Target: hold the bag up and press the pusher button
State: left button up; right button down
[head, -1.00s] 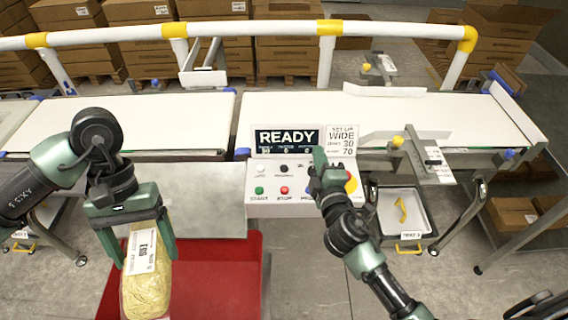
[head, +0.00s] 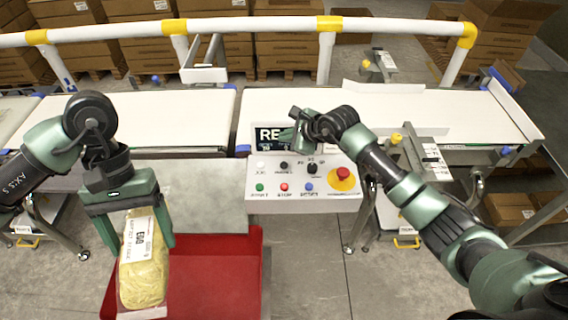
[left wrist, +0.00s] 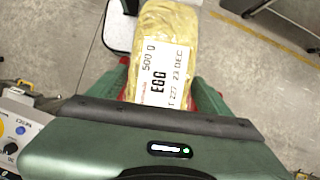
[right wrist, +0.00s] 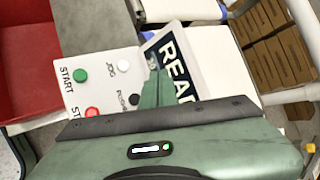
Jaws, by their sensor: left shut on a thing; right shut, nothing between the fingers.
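My left gripper (head: 128,228) is shut on a yellow bag (head: 145,272) with a white EGG label, holding it up near the red bin; the bag also shows in the left wrist view (left wrist: 165,30). The control panel (head: 262,204) has a black button (head: 283,166), whose label in the right wrist view starts with PUSH, between a white one and a dark knob. My right gripper (head: 298,138) is shut and empty, above the panel's back edge in front of the READY display (head: 267,134). In the right wrist view its tips are beside the black button (right wrist: 135,98); contact cannot be told.
A red bin (head: 235,262) stands below the panel's left side. A red emergency stop (head: 343,174) is at the panel's right. Conveyor belts (head: 400,112) run behind, with a white guard rail (head: 280,27) beyond. A bracket with a yellow knob (head: 396,138) stands right of the panel.

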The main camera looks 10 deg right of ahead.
aim_at(286, 166)
pick_arm(q)
jog(key=shift+f, duration=0.1)
pick_arm(e)
jog(key=shift+d+f, duration=0.15)
jog(key=shift+f, duration=0.1)
